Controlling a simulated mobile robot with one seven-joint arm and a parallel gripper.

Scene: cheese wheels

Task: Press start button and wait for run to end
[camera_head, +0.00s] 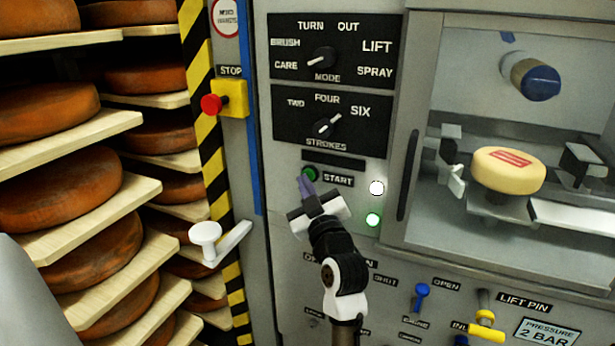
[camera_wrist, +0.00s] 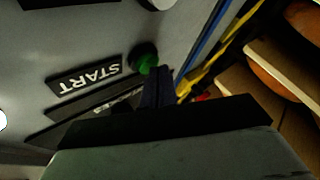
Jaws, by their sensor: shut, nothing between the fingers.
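The green start button (camera_head: 309,173) sits on the grey machine panel beside its START label (camera_head: 338,180). In the wrist view the button (camera_wrist: 144,58) shows just beyond my fingertips. My gripper (camera_head: 306,184) is shut and empty, its fingertips at or just short of the button's lower edge; I cannot tell whether they touch it. A white lamp (camera_head: 376,188) and a lit green lamp (camera_head: 373,219) are right of the button. Behind the window, a yellow cheese wheel (camera_head: 508,170) with a red mark rests on a support.
A red stop button (camera_head: 211,104) on a yellow box is at the upper left. The mode knob (camera_head: 321,57) and strokes knob (camera_head: 328,125) are above the start button. A white handle (camera_head: 212,238) juts out at left. Shelves (camera_head: 75,135) hold several cheese wheels.

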